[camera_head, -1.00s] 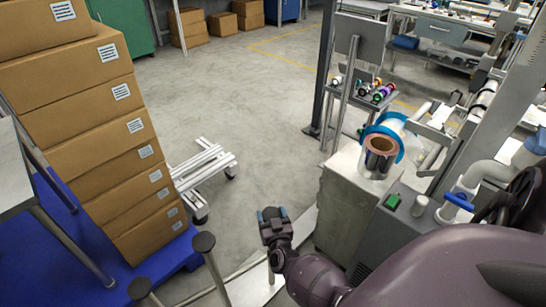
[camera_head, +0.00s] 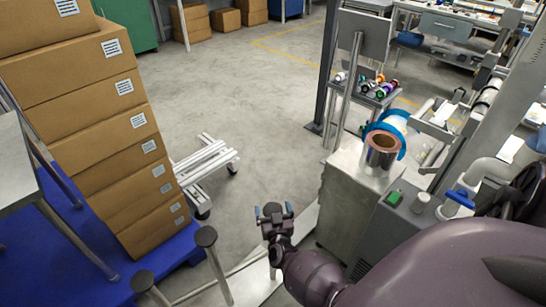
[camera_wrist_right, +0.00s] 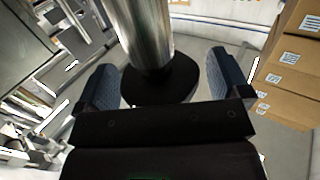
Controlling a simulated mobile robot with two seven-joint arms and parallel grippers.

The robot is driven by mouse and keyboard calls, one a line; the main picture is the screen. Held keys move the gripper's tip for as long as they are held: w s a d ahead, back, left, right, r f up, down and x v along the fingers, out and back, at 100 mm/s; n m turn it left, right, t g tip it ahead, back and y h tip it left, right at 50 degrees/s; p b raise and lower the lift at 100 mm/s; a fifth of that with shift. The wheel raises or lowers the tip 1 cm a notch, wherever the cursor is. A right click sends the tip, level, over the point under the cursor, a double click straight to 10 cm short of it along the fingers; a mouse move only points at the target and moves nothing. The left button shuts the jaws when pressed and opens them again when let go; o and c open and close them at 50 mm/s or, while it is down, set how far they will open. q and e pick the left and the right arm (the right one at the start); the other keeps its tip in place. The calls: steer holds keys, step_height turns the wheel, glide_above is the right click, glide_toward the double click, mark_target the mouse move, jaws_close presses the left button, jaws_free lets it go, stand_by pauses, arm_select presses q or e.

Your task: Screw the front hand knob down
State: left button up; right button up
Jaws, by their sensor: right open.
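My right gripper (camera_head: 275,211) is open, with its two blue fingertips apart, low in the middle of the head view. In the right wrist view its blue pads (camera_wrist_right: 162,85) stand on either side of a black disc (camera_wrist_right: 160,86) at the end of a shiny metal cylinder. The pads do not clearly touch it. In the head view two posts with round black tops, one at the right (camera_head: 205,236) and one at the left (camera_head: 142,281), stand left of my gripper. I cannot tell which part is the front hand knob. My left gripper is out of view.
Stacked cartons (camera_head: 120,150) stand on a blue pallet (camera_head: 62,270) at the left. A grey cabinet (camera_head: 345,205) stands right of my gripper, with a coppery reel (camera_head: 381,158) and blue ring above it. A blue handle (camera_head: 461,199) is at the right.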

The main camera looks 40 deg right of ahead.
mark_target(272, 209)
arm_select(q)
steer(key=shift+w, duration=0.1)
arm_select(e)
steer(key=shift+r, duration=0.3)
step_height(272, 209, up, 4)
steer(key=shift+w+r+p, duration=0.15)
steer(key=shift+r+p, duration=0.1)
steer(key=shift+p, duration=0.95)
arm_select(q)
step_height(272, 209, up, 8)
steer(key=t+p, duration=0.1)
steer(key=p, duration=0.6)
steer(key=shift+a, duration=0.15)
arm_select(e)
step_height(272, 209, up, 15)
steer(key=shift+s, duration=0.2)
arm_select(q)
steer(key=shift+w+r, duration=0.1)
